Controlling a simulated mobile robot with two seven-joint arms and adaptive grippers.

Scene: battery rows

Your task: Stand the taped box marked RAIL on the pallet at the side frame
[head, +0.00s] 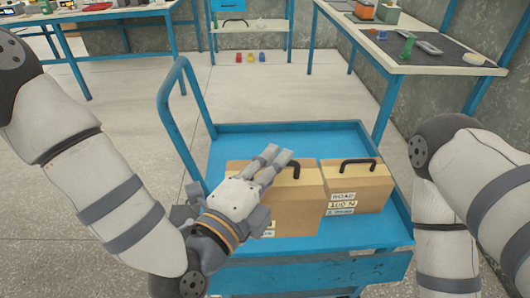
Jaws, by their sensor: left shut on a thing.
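Two tan boxes with dark handles stand side by side on a blue cart (225,135). The right box (375,190) has a label that reads ROAD, so it is not the one marked RAIL. The left box (305,210) is partly covered by my left gripper (279,160), and its label is mostly hidden and unreadable. My left gripper reaches over this box and is shut on its dark handle. The box appears upright in the cart. My right arm is at the right, with its gripper out of view. I see no pallet or side frame.
The cart's blue push handle (165,105) rises at its left. A workbench (455,65) with tools stands at the back right, another table (100,15) at the back left. The floor (125,110) left of the cart is clear.

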